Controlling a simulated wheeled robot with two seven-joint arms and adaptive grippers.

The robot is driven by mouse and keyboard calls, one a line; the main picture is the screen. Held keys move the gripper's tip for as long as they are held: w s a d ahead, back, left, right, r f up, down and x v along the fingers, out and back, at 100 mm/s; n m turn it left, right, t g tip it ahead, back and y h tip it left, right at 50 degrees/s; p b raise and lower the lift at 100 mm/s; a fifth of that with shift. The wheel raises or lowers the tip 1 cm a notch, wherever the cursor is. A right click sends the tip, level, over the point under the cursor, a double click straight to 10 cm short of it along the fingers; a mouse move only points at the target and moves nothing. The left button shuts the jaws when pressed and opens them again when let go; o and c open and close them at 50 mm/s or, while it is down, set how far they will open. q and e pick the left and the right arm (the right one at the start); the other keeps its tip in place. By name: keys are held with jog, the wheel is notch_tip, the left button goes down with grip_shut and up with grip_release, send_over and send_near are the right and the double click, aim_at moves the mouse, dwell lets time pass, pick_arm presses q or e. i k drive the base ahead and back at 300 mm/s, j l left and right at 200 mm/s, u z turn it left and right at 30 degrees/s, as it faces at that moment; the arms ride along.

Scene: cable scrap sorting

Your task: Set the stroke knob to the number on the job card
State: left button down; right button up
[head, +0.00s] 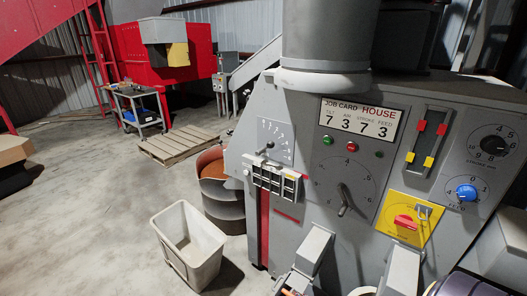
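The job card (362,118) on the grey machine panel reads HOUSE, with tilt 7, air 3, stroke 7 and feed 3. A black round knob (493,145) sits at the upper right with numbers around it, 10, 9 and 8 among them. A larger dial (345,200) with a grey pointer handle is under the card, its pointer aimed downward. A blue knob (466,193) is labelled FEED. Neither of my grippers can be made out in the head view.
A yellow plate (405,222) with a red switch and a slider panel (427,143) with red and yellow tabs are close to the knobs. A numbered lever plate (272,139) is at left. A pale bin (188,245) and a pallet (179,145) stand on the floor.

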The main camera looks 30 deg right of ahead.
aim_at(493, 144)
jog(key=z, duration=2.6)
